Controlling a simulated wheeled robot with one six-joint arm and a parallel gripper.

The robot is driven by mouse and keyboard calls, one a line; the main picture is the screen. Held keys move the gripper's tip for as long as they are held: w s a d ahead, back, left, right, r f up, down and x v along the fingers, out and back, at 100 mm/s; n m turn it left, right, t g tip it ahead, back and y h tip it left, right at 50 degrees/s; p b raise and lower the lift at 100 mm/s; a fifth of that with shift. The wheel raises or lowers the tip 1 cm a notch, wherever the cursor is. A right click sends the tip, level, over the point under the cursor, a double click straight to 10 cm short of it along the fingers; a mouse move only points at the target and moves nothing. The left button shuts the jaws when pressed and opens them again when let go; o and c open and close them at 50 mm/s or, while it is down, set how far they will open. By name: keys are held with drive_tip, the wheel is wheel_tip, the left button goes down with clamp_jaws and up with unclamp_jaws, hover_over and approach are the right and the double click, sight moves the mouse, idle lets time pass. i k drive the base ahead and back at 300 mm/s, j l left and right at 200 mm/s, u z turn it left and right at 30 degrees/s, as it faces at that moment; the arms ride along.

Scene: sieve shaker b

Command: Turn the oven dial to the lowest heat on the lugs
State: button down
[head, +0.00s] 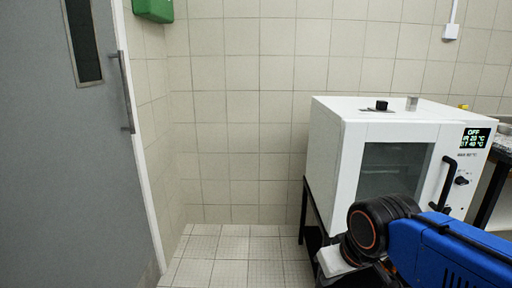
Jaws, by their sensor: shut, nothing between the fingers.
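The white oven (333,165) stands at the right of the head view with its front turned partly toward me. Its dial (461,181) is a small black knob low on the right front panel, beside the black door handle (434,186). Marks around the dial are too small to read. The display (475,138) above reads OFF on top, with what look like 20 °C and 40 °C below. The glass door looks shut. My blue and black arm crosses in front of the oven's lower part. My gripper's fingers do not show.
A black knob (381,105) and a metal cylinder (412,103) are on the oven's top. A dark stand (308,224) holds the oven. A grey door (70,180) is at the left. The tiled floor (228,262) between is clear. A counter edge shows at far right.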

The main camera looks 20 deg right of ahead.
sight(460, 180)
drive_tip(key=z, duration=1.1)
drive_tip(key=k+l, duration=0.15)
drive_tip(key=k+u, duration=0.05)
